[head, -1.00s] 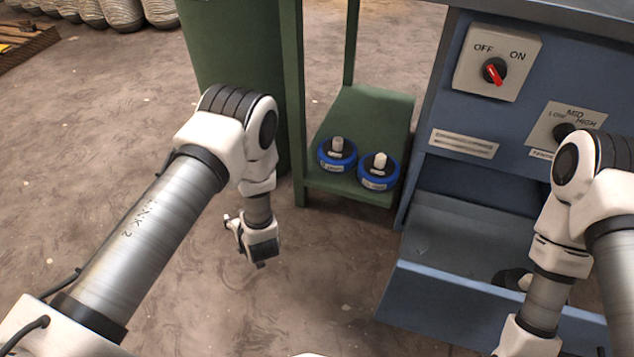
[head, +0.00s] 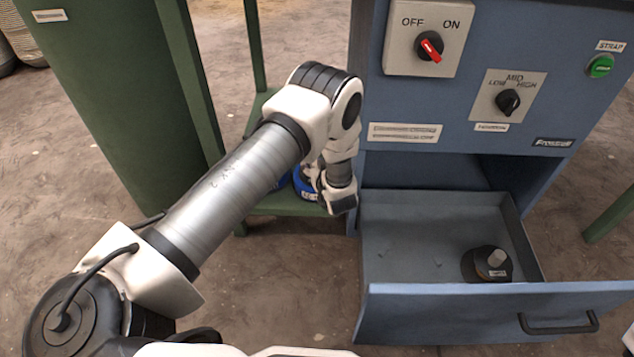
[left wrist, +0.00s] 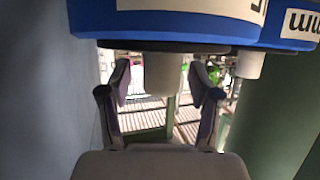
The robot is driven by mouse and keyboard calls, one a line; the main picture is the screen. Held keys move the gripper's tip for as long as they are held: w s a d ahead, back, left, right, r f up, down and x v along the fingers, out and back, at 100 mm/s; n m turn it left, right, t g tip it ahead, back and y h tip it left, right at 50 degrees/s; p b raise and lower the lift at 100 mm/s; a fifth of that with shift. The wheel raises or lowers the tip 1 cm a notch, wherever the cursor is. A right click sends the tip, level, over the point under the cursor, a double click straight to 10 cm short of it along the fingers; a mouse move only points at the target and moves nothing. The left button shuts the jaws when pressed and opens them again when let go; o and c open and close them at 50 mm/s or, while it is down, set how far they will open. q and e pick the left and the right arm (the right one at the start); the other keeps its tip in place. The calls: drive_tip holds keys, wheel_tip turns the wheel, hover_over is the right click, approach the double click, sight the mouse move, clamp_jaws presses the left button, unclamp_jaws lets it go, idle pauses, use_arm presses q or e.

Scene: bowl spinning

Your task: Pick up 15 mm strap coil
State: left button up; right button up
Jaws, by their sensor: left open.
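Two blue strap coils with white knobs stand on the low green shelf; their size numbers are not readable. In the head view the nearer blue coil (head: 306,188) is partly hidden by my left gripper (head: 322,182). In the left wrist view this coil (left wrist: 165,24) fills the top, and its white knob (left wrist: 163,75) appears between the open fingers of my left gripper (left wrist: 160,105). I cannot tell whether they touch it. The other blue coil (left wrist: 296,30) is at the right there. My right gripper is out of view.
A dark coil (head: 487,266) with a pale knob lies in the open blue drawer (head: 400,225). The blue machine (head: 440,90) stands right of my left gripper. A green cabinet (head: 110,90) and the green shelf (head: 275,208) are close behind my left arm.

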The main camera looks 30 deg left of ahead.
use_arm(q)
drive_tip(key=shift+s, duration=0.1)
clamp_jaws()
drive_tip(key=shift+r, duration=0.1)
